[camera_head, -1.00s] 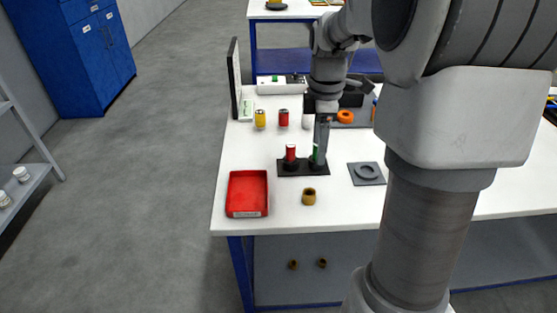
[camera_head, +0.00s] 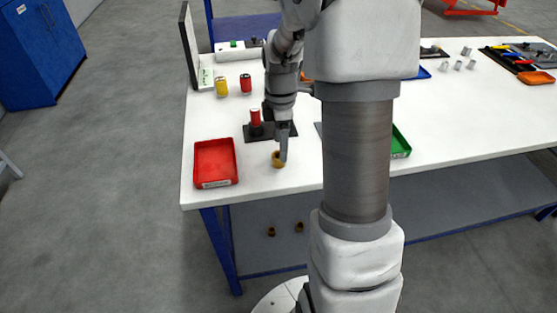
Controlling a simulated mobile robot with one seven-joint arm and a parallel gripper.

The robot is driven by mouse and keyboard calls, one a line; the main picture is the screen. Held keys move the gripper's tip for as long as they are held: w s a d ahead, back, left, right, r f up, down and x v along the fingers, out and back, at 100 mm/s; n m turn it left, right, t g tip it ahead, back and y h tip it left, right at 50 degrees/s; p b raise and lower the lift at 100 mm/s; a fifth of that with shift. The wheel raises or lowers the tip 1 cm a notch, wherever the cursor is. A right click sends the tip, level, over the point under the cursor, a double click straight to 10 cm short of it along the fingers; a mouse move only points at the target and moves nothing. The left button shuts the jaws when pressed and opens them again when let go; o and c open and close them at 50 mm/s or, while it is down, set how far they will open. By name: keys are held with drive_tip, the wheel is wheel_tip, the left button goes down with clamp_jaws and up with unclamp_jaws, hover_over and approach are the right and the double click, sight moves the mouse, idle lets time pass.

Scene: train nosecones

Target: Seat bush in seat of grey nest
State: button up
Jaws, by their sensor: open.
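The bush (camera_head: 277,161), a small brown-gold ring, stands on the white table near its front edge, right of a red tray. My gripper (camera_head: 283,155) points down at the bush, its fingers overlapping the bush's right side in this view. The gripper is open; whether its fingers straddle or touch the bush cannot be told.
A black stand (camera_head: 257,136) holding a red cylinder (camera_head: 255,117) is just behind the bush. The red tray (camera_head: 215,163) lies to the left. Yellow (camera_head: 221,86) and red (camera_head: 246,84) cans stand farther back. A green tray (camera_head: 400,143) is right of my arm. Two brown rings lie on the lower shelf.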

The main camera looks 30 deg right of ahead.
sight(278, 155)
drive_tip(key=f, duration=0.5)
drive_tip(key=shift+w+a+b, duration=0.15)
drive_tip(key=shift+w+b, duration=0.05)
drive_tip(key=shift+b, duration=0.2)
drive_tip(key=shift+r, duration=0.1)
clamp_jaws()
